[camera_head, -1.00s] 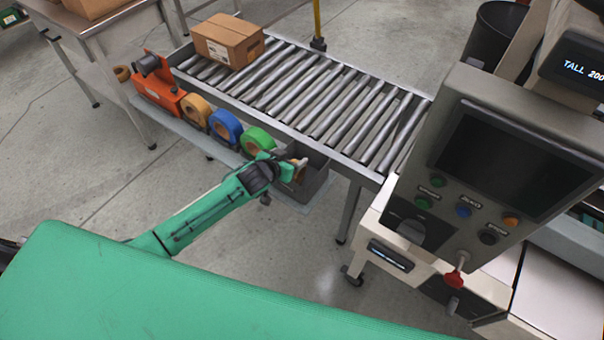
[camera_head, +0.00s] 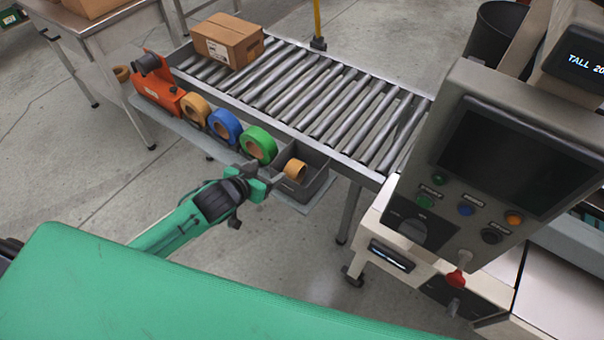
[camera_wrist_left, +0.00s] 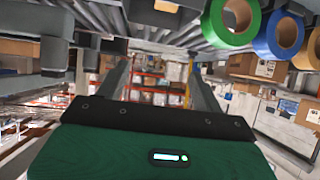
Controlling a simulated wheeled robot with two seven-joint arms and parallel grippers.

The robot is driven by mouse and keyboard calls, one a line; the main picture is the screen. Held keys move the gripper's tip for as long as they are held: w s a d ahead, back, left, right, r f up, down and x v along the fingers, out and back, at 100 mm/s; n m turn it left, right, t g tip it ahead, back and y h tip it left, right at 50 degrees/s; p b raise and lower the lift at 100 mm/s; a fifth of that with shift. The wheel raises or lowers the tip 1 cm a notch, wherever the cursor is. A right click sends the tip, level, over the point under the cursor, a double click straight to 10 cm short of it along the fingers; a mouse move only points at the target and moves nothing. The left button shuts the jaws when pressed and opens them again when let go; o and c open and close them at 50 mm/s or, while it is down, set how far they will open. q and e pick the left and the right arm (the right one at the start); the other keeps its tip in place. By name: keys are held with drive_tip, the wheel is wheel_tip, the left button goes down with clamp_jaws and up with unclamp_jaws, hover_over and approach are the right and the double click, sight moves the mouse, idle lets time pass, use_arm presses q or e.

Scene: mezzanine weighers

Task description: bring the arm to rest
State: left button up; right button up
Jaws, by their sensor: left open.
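My left arm (camera_head: 190,215) reaches in from the left in the head view. Its gripper (camera_head: 268,178) is open and empty, just in front of the grey bin (camera_head: 318,185) on the shelf beside the conveyor. A small tan roll (camera_head: 295,171) lies in that bin. In the left wrist view the two fingers (camera_wrist_left: 157,95) stand wide apart with nothing between them. The green tape roll (camera_head: 259,145) is just beyond the gripper and also shows at the top of the wrist view (camera_wrist_left: 240,30). My right gripper is in neither view.
Blue (camera_head: 225,125) and yellow-tan (camera_head: 195,109) tape rolls and an orange tape dispenser (camera_head: 160,90) line the shelf. A carton (camera_head: 228,40) sits on the roller conveyor (camera_head: 320,100). A control panel (camera_head: 500,150) stands at right. Open floor (camera_head: 270,250) lies below the arm.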

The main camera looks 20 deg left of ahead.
use_arm(q)
drive_tip(key=shift+r, duration=0.1)
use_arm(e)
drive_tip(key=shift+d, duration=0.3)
use_arm(q)
drive_tip(key=s+a+f+g+y, duration=0.1)
drive_tip(key=s+a+f+g, duration=0.2)
drive_tip(key=f, duration=0.8)
drive_tip(key=s+a+f+n+y, duration=0.1)
drive_tip(key=s+a+f, duration=0.25)
drive_tip(key=f, duration=0.75)
drive_tip(key=s+a+f+g+y, duration=0.15)
drive_tip(key=s+f, duration=0.35)
drive_tip(key=f, duration=0.6)
drive_tip(key=s+d+f+g, duration=0.1)
drive_tip(key=s+f+g, duration=0.1)
drive_tip(key=s+f, duration=0.4)
drive_tip(key=s+d+f+g, duration=0.2)
drive_tip(key=s+f, duration=0.4)
drive_tip(key=s, duration=1)
drive_tip(key=s+d+f+g+p, duration=0.1)
drive_tip(key=s+f+g, duration=0.1)
drive_tip(key=s+f, duration=0.4)
drive_tip(key=s, duration=0.5)
drive_tip(key=shift+d+f, duration=0.25)
drive_tip(key=shift+d, duration=0.1)
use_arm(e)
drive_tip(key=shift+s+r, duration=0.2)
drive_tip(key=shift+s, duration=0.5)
